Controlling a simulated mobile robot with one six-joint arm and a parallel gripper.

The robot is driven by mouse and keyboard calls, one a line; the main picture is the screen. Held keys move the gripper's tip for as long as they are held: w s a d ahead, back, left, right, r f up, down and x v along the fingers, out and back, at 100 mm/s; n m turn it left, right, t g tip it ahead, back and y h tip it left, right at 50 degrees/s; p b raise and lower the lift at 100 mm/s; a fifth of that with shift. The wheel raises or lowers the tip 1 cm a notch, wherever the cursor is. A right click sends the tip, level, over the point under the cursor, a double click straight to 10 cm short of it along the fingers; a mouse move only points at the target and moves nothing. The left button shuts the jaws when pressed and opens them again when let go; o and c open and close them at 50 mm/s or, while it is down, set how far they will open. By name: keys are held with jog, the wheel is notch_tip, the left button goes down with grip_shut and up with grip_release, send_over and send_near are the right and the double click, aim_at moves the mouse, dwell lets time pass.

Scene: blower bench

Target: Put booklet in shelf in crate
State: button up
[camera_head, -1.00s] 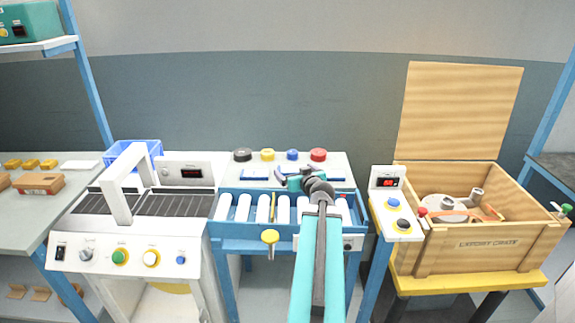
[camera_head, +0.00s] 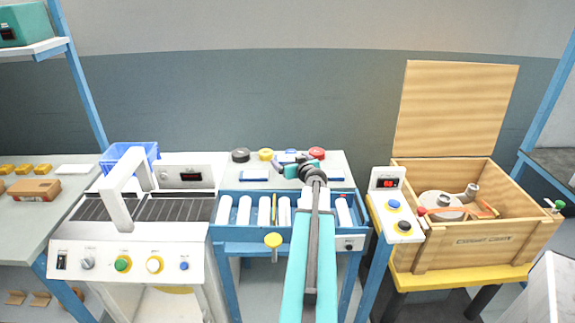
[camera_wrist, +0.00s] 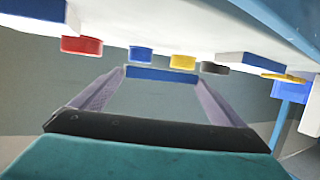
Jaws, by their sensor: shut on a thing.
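My gripper (camera_wrist: 155,85) shows in the wrist view with its two pale fingers apart and a blue, flat-edged booklet (camera_wrist: 162,75) between their tips. In the head view my gripper (camera_head: 302,164) is over the back of the roller bench, and the booklet there is mostly hidden by it. The open wooden crate (camera_head: 475,250) stands on a yellow-topped stand at right, its lid raised behind. Inside are a pale round disc, a grey cylinder and an orange piece; a shelf in it cannot be made out clearly.
Two other blue flat pieces lie on the back panel, left (camera_head: 254,175) and right (camera_head: 335,180). Black, yellow, blue and red knobs (camera_head: 316,153) line its back. A button post (camera_head: 397,215) stands between bench and crate. A white box (camera_head: 550,290) is at lower right.

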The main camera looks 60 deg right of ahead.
jog(key=shift+w, duration=0.1)
jog(key=shift+w+d+p, duration=0.25)
jog(key=shift+d+p, duration=0.05)
jog(key=shift+d, duration=0.1)
jog(key=shift+w+d+f, duration=0.1)
jog(key=shift+d+f, duration=0.1)
jog(key=shift+f, duration=1.5)
jog(key=shift+w+a+f, duration=0.1)
jog(key=shift+w+a, duration=0.05)
jog(key=shift+a, duration=0.1)
jog(key=shift+f+b, duration=0.15)
jog(key=shift+b, duration=0.2)
